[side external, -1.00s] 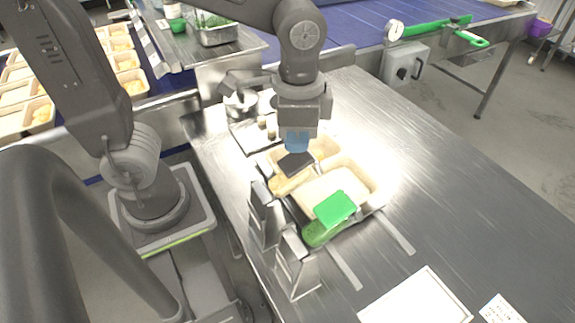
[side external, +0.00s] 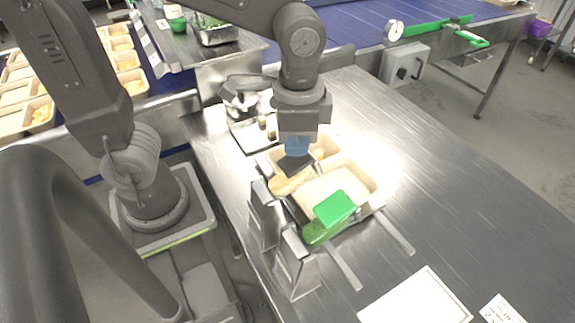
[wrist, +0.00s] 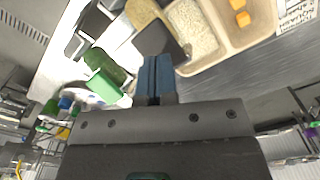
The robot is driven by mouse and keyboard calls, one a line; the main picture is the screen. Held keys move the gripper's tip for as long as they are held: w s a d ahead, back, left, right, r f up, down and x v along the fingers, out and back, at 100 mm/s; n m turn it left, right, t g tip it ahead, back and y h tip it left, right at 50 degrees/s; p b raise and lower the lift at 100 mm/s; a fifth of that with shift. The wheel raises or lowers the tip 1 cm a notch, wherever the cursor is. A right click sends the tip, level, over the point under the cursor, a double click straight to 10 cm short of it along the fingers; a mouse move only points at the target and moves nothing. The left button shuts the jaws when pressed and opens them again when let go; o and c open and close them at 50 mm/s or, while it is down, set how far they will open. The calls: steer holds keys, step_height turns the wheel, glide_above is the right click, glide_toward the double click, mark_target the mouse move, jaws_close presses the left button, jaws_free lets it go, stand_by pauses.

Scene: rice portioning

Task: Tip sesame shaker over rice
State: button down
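My gripper (side external: 296,153) points down over the tan compartment tray (side external: 372,186), its two blue fingers close together. In the wrist view the fingers (wrist: 155,62) show only a thin gap. They appear shut on a dark, flat-looking square piece (wrist: 164,38), which also shows in the side view (side external: 294,164) over the divider beside the rice. I cannot tell whether this piece belongs to a sesame shaker, and I see no clear shaker elsewhere. White rice (side external: 325,187) fills one compartment; it shows in the wrist view too (wrist: 193,28).
A green block (side external: 335,207) with a rounded green piece (side external: 314,234) lies at the tray's near edge. Metal stands (side external: 297,268) stand at its near left. Small items sit on a plate (side external: 245,140) behind.

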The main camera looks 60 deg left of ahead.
mark_target(304, 163)
steer(key=shift+f, duration=0.55)
steer(key=shift+w+f, duration=0.1)
steer(key=shift+f, duration=0.05)
steer(key=shift+w+f, duration=0.25)
steer(key=shift+f, duration=0.45)
steer(key=shift+w+f, duration=0.3)
steer(key=shift+f, duration=0.45)
steer(key=shift+w+f, duration=0.25)
steer(key=shift+f, duration=0.45)
steer(key=shift+r, duration=0.1)
steer(key=shift+s+r, duration=0.3)
steer(key=shift+r, duration=0.75)
steer(key=shift+s+r, duration=0.3)
steer(key=shift+r, duration=0.75)
steer(key=shift+s+r, duration=0.3)
steer(key=shift+r, duration=0.75)
steer(key=shift+r, duration=0.1)
